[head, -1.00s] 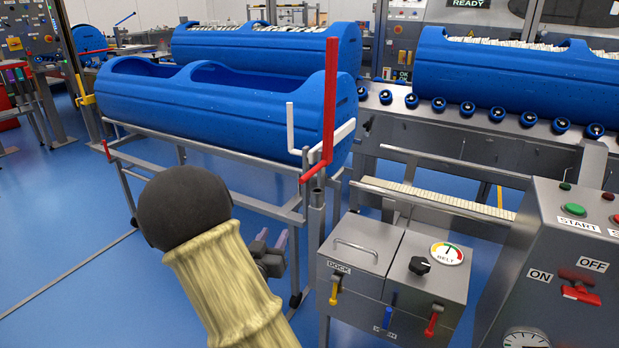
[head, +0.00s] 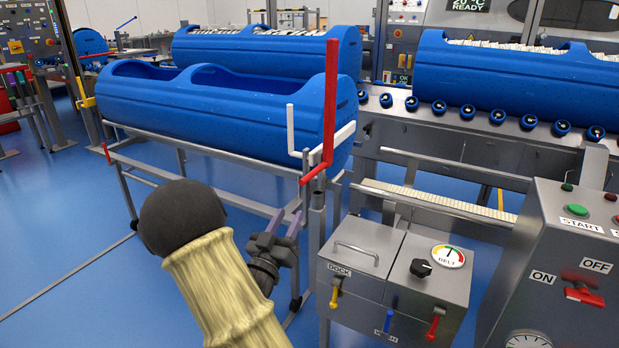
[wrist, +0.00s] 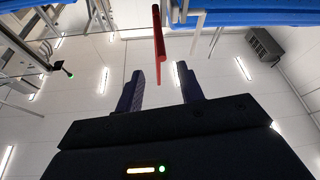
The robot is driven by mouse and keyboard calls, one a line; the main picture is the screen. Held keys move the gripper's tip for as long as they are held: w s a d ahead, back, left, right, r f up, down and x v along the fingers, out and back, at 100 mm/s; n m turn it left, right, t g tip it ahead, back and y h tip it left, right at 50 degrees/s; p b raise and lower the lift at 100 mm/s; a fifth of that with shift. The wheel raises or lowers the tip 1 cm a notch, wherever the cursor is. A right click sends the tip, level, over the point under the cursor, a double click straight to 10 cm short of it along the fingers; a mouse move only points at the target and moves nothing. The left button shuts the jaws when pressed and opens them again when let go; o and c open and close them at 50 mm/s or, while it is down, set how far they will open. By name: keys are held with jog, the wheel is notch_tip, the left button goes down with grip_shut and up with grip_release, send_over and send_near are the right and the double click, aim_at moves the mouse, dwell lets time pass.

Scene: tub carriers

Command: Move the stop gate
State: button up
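The stop gate, as I take it, is a red bent bar (head: 330,110) with a tall upright and a lower slanting arm, at the near right end of the front blue tub (head: 230,115). A white bracket (head: 291,130) stands beside it. A grey post (head: 317,210) is below it. My gripper (head: 284,222) is open and empty, below and left of the red bar's lower end, apart from it. In the wrist view, a red bar (wrist: 158,45) shows ahead, in line with the gap between the spread fingers (wrist: 160,80).
The front tub lies on a grey frame cart (head: 215,148). A control box (head: 392,275) with a belt dial and coloured levers stands right of my gripper. A START panel (head: 560,270) is at far right. More blue tubs (head: 520,80) stand behind. Blue floor is open at left.

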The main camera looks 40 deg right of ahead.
aim_at(310, 173)
jog(key=b+x, duration=0.2)
jog(key=x, duration=1.2)
jog(key=shift+w+d, duration=0.1)
jog(key=shift+d, duration=0.05)
grip_shut()
